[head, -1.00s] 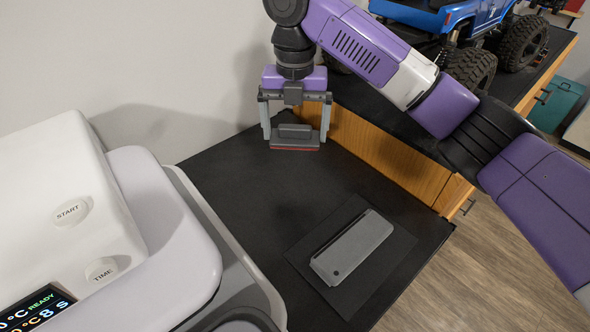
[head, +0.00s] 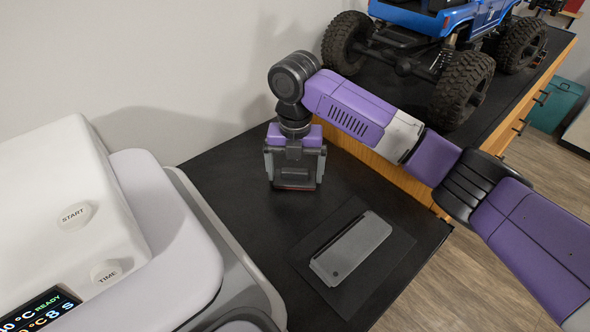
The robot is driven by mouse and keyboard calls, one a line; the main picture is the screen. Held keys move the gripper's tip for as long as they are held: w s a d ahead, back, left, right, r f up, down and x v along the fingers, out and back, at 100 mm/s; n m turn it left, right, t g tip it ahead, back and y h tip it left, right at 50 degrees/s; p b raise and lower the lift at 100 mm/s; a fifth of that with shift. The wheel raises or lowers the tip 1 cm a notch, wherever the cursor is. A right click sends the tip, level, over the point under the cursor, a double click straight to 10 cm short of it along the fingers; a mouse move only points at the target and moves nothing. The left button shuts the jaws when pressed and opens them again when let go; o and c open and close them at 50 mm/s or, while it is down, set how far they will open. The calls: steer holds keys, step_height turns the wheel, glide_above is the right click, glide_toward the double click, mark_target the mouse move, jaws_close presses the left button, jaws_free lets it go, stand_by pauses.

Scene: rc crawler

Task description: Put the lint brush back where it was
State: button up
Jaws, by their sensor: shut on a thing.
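The lint brush (head: 294,178) is a dark grey block with a thin red strip along its underside. My gripper (head: 295,181) points down and is shut on it, one finger on each side. The fingers and wrist partly cover the brush. It is over the back part of the black worktop, behind the grey case. I cannot tell whether its underside touches the surface.
A grey case (head: 351,247) lies on a dark mat (head: 391,262) in front of the gripper. A white machine (head: 130,225) with START and TIME buttons fills the left. A blue crawler truck (head: 440,45) stands on the higher wooden cabinet behind. Black worktop (head: 225,185) is bare left of the gripper.

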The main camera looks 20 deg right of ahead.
mark_target(296, 170)
steer(key=o, duration=1)
steer(key=shift+f, duration=0.1)
steer(key=shift+c, duration=0.2)
step_height(296, 170, up, 12)
steer(key=b, duration=0.1)
steer(key=shift+r, duration=0.2)
steer(key=shift+s+f, duration=0.1)
